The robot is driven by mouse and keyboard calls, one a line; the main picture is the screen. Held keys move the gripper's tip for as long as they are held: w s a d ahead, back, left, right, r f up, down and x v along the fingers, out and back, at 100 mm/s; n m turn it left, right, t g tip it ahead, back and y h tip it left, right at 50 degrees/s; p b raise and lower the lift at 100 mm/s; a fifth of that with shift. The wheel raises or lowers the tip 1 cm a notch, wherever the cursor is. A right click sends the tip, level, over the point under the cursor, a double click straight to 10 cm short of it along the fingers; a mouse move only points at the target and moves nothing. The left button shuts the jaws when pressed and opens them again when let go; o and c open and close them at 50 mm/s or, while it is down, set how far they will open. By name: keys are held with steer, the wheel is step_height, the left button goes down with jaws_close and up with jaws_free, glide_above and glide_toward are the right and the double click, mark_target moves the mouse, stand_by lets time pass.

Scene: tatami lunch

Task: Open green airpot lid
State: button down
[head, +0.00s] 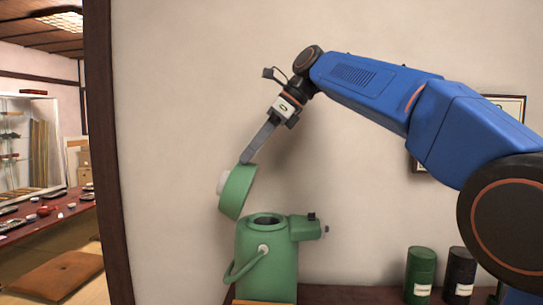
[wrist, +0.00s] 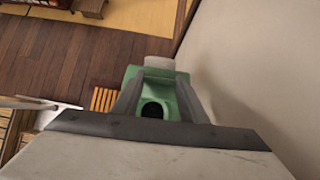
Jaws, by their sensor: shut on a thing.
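The green airpot (head: 268,265) stands on a dark shelf against the wall, its round top opening showing dark. Its green lid (head: 237,192) is tipped up steeply at the left, above the body, with a pale knob on its outer side. My gripper (head: 246,160) reaches down from the upper right and is shut on the lid's upper edge. In the wrist view, the two fingers (wrist: 153,97) lie over the green lid (wrist: 186,92), with the dark opening of the airpot (wrist: 152,109) between them. The lid's hinge is hard to make out.
A green canister (head: 421,270) and a black canister (head: 459,272) stand on the shelf (head: 345,292) to the right. A dark wooden post (head: 106,150) is at the left. A slatted wooden piece (wrist: 103,99) lies left of the airpot in the wrist view.

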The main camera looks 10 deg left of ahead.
steer(key=shift+s+a+r, duration=0.15)
steer(key=shift+a+r, duration=0.05)
steer(key=shift+a, duration=0.8)
stand_by(0.4)
steer(key=c, duration=1.1)
jaws_free()
steer(key=v, duration=1.2)
steer(key=shift+d, duration=0.1)
steer(key=shift+c, duration=0.5)
